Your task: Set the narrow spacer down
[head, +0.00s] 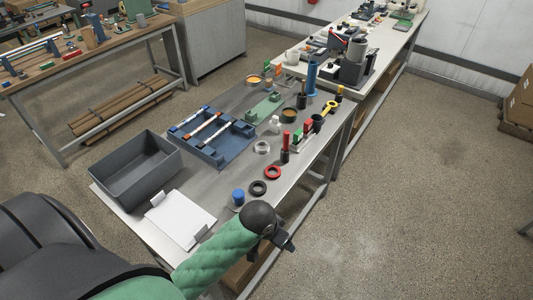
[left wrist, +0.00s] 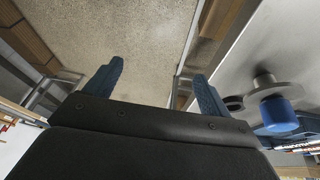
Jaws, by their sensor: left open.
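I cannot tell for sure which thing is the narrow spacer. Three rings lie on the grey table (head: 208,181): a grey ring (head: 262,147), a red ring (head: 273,172) and a black ring (head: 258,187). A blue-topped piece (head: 238,197) stands near the front edge; the left wrist view shows its blue cylinder (left wrist: 278,115) and a grey disc. A dark ring (left wrist: 233,103) lies beside it there. My left gripper (head: 286,241) is beyond the table's right edge, over the floor. Its two blue fingers (left wrist: 156,87) are apart with nothing between them. My right gripper is not in view.
Red, green and black upright pieces (head: 298,137) stand along the right edge. Open floor (head: 420,180) lies to the right.

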